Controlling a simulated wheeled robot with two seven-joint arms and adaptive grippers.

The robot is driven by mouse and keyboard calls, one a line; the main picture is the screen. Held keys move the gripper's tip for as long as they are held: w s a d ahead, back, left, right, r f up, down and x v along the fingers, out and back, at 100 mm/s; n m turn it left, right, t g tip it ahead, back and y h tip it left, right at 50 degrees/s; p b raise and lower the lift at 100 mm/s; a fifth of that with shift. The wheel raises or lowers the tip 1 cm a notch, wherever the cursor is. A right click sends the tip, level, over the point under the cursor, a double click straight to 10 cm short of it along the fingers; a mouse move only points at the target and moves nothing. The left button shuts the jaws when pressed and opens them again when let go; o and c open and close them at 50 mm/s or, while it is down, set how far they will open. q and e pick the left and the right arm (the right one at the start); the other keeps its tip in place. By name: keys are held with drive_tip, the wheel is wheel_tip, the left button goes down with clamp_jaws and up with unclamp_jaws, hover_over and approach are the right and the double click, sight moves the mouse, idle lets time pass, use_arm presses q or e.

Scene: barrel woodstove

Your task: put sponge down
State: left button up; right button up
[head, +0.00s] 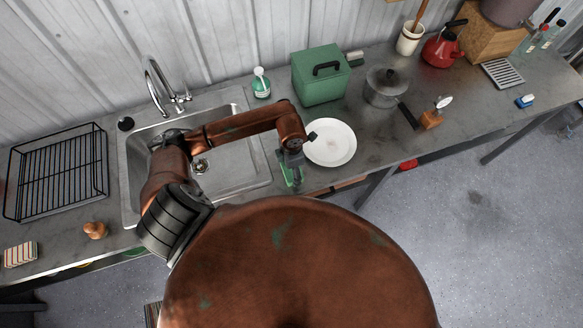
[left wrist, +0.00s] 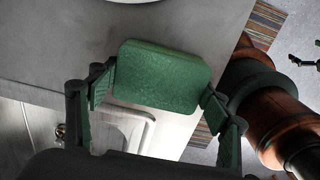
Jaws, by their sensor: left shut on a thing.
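The green sponge (left wrist: 160,76) is a rounded block in the left wrist view. My left gripper (left wrist: 158,92) is shut on it, one finger at each end. The sponge appears above the grey counter's front edge. In the head view my left gripper (head: 291,172) points down between the sink and the white plate (head: 330,142); the arm partly hides the sponge there. A small dark and green part at the right edge of the left wrist view may be my right gripper (left wrist: 304,62), too small to read.
The steel sink (head: 235,165) lies left of the gripper. A green box (head: 320,88), a soap bottle (head: 261,86) and a lidded pot (head: 384,88) stand behind. A black dish rack (head: 58,172) is far left. A striped mat (left wrist: 262,25) lies on the floor.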

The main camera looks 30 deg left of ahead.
use_arm(q)
drive_tip(key=shift+f, duration=0.2)
drive_tip(key=o, duration=1)
drive_tip(key=shift+r, duration=0.1)
drive_tip(key=shift+r, duration=0.15)
wheel_tip(320, 180, up, 12)
drive_tip(key=shift+b, duration=1.05)
